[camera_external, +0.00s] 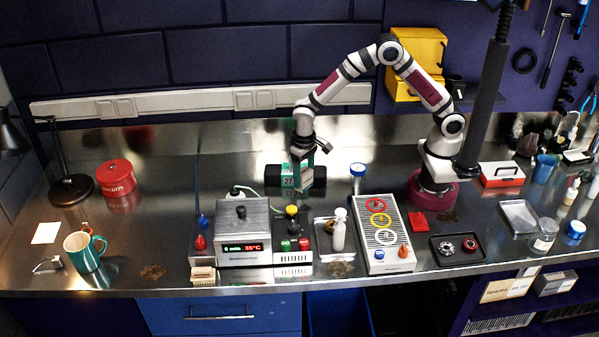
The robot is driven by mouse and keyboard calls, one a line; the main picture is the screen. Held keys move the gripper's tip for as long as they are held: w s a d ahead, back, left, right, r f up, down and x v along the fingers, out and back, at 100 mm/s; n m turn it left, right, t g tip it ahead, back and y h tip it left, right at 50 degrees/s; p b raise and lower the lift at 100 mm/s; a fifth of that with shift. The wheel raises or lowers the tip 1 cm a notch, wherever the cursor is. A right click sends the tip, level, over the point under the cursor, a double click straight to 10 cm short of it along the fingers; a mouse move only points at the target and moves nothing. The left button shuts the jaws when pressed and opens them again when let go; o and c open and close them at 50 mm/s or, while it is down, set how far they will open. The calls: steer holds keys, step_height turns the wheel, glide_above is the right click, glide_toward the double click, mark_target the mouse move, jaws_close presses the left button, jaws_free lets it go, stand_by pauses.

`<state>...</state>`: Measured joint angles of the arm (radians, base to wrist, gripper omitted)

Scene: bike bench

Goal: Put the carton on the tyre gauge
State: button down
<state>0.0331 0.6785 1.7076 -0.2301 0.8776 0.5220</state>
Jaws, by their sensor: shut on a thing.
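My gripper (304,164) points down at the middle back of the bench, shut on a small green and white carton (287,184). The carton is upright. It is in front of a dark, rounded object (319,178), and I cannot tell whether its bottom touches the bench. I cannot pick out the tyre gauge for sure. A small metal and dark item (48,265) at the far left is too small to identify.
A grey heater box (243,238) with a red display stands in front of the carton. A white bottle (339,233) on a metal tray, a panel with colored rings (386,262) and a blue-capped jar (357,180) are to its right. The bench's left middle is fairly clear.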

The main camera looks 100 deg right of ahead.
mark_target(304, 171)
step_height(304, 171, up, 4)
steer(key=shift+r, duration=0.1)
steer(key=s+d+r+m, duration=0.3)
steer(key=s+r+m, duration=0.2)
steer(key=s, duration=0.4)
steer(key=s+d+r+m, duration=0.2)
steer(key=s+r+m, duration=0.2)
steer(key=s, duration=0.5)
step_height(304, 171, down, 10)
steer(key=shift+r, duration=0.15)
steer(key=shift+c, duration=0.5)
jaws_free()
